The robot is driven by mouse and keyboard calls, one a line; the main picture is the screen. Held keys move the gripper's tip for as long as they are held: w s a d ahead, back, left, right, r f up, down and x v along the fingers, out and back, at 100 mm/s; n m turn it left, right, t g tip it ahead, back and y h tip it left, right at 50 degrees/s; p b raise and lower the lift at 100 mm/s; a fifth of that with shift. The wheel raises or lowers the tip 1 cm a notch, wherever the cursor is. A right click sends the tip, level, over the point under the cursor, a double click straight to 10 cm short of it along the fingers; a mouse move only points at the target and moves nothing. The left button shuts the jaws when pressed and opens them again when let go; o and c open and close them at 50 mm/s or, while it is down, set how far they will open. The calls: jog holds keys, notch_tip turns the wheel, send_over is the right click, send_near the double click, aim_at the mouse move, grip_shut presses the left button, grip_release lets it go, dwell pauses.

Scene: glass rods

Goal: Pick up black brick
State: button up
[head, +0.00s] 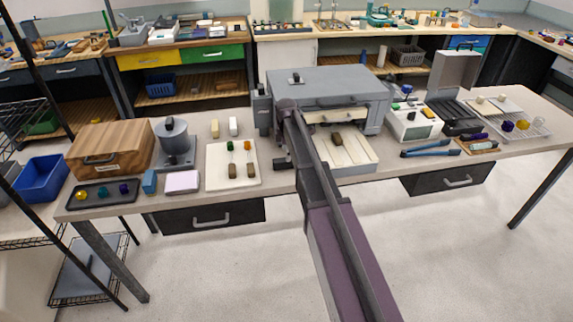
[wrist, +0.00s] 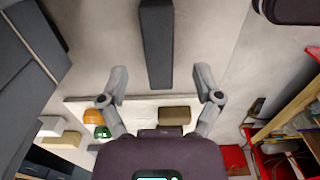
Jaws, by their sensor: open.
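The black brick (wrist: 157,45) shows in the wrist view as a long dark bar on the pale table. It runs from the top edge down to between my fingers. My gripper (wrist: 161,78) is open and empty, with one finger on each side of the bar's lower end. I see no contact. In the head view a small dark shape (head: 281,162) shows between the white board and the grey furnace. I cannot tell whether it is the brick or part of my gripper, as my arm covers much of that spot.
The white board (head: 217,160) bears orange and green pieces and two brown blocks. The grey furnace (head: 320,85) stands right behind, its cream tray (head: 355,155) bearing a brown block. Two cream blocks (head: 234,125) lie behind the board. A wooden box (head: 110,140) stands farther left.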

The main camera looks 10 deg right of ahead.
aim_at(286, 163)
jog(key=shift+f, duration=0.15)
jog(key=shift+a+f+b, duration=0.15)
jog(key=shift+f+b, duration=2.35)
jog(key=shift+b, duration=0.1)
grip_shut()
